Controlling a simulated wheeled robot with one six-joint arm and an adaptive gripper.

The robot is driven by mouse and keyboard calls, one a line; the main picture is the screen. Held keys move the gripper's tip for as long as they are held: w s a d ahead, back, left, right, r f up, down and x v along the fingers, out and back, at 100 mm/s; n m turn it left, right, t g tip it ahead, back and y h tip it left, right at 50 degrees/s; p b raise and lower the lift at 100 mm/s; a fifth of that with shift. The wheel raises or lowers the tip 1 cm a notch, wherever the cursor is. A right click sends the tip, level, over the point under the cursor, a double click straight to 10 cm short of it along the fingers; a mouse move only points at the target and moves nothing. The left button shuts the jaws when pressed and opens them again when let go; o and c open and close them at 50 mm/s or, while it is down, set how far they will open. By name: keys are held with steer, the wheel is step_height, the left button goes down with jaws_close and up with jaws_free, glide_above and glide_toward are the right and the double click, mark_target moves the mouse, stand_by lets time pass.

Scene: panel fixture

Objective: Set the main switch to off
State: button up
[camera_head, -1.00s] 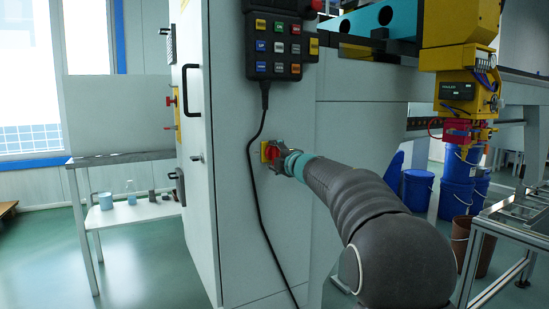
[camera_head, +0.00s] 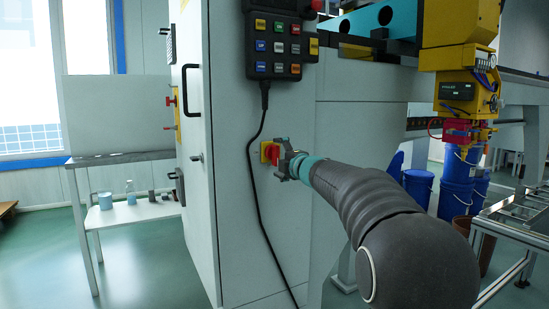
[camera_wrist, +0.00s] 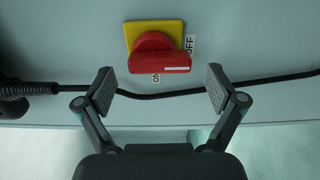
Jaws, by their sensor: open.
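The main switch is a red rotary knob (camera_wrist: 160,55) on a yellow square plate (camera_wrist: 136,32). It sits on the side of the grey cabinet, and it also shows in the head view (camera_head: 274,154). In the wrist view its handle lies crosswise, with its white mark at the right end, on the side of the OFF label (camera_wrist: 190,45). The ON label (camera_wrist: 155,78) is partly hidden below the handle. My gripper (camera_wrist: 160,90) is open and empty, its fingers apart on either side and clear of the knob. In the head view my gripper (camera_head: 284,158) is just right of the switch.
A black cable (camera_head: 252,165) hangs from the button pendant (camera_head: 281,45) and runs left of the switch; it crosses behind my fingers in the wrist view. A workbench frame (camera_head: 500,225) stands at the right. A side table (camera_head: 120,158) stands at the left.

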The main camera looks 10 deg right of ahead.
steer(key=v, duration=0.9)
steer(key=shift+s, duration=0.2)
steer(key=shift+d, duration=0.1)
steer(key=d+f+m+g+h, duration=0.2)
steer(key=d+f+m+h, duration=0.5)
steer(key=d+f+m, duration=0.15)
steer(key=s+d+f+m+g+h, duration=0.25)
steer(key=s+f+m+g, duration=0.25)
steer(key=s+f+m, duration=0.5)
steer(key=s+a+f+m+g+y, duration=0.1)
steer(key=s+a, duration=0.4)
steer(key=s, duration=0.5)
steer(key=s+a+f+m+g+y, duration=0.1)
steer(key=s+a, duration=0.4)
steer(key=s, duration=0.6)
steer(key=s+a+f+m+g+y, duration=0.1)
steer(key=s+a+f, duration=0.3)
steer(key=s, duration=0.7)
steer(key=shift+a+f+g+y, duration=0.4)
steer(key=shift+a+g+y, duration=0.1)
steer(key=shift+g, duration=0.3)
